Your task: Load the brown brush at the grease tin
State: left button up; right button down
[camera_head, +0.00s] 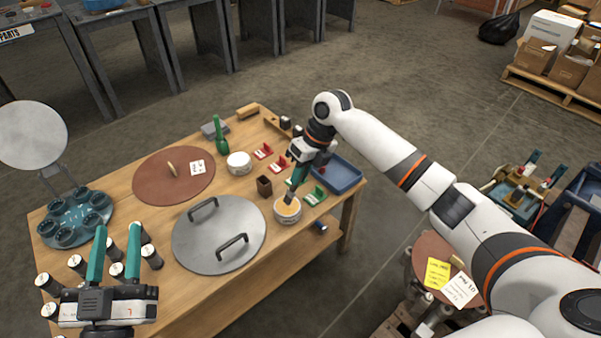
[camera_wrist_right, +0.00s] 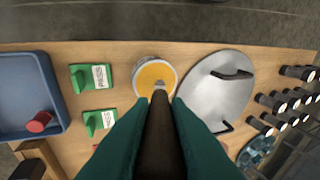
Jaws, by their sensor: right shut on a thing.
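The grease tin (camera_head: 287,216) is a round pale tin with yellow-orange grease, near the table's right front edge. It also shows at the centre of the right wrist view (camera_wrist_right: 140,80). My right gripper (camera_head: 297,178) is shut on the brown brush (camera_wrist_right: 162,140), directly above the tin. The brush points down with its tip over the grease; whether it touches the grease is hard to tell. The gripper fingers hide part of the brush in the head view. My left gripper (camera_head: 118,234) is open and empty at the table's left front, above several white-topped dark cylinders.
A metal lid with two handles (camera_head: 190,245) lies left of the tin. A small brown box (camera_head: 264,186), green blocks (camera_head: 314,196), red blocks (camera_head: 263,152) and a blue tray (camera_head: 345,181) are close by. A white tin (camera_head: 238,163) and green-handled item (camera_head: 220,137) stand behind.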

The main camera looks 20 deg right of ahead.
pick_arm(q)
jog(key=shift+s+r+t+h+b, duration=0.25)
jog(key=shift+s+r+t, duration=0.1)
jog(key=shift+r+t, duration=0.3)
jog(key=shift+s+r+t+h+b, duration=0.25)
jog(key=shift+s+r+t, duration=0.15)
jog(key=shift+r, duration=0.35)
pick_arm(e)
jog(key=shift+f, duration=0.5)
dwell(1.4)
pick_arm(q)
jog(key=shift+w, duration=0.15)
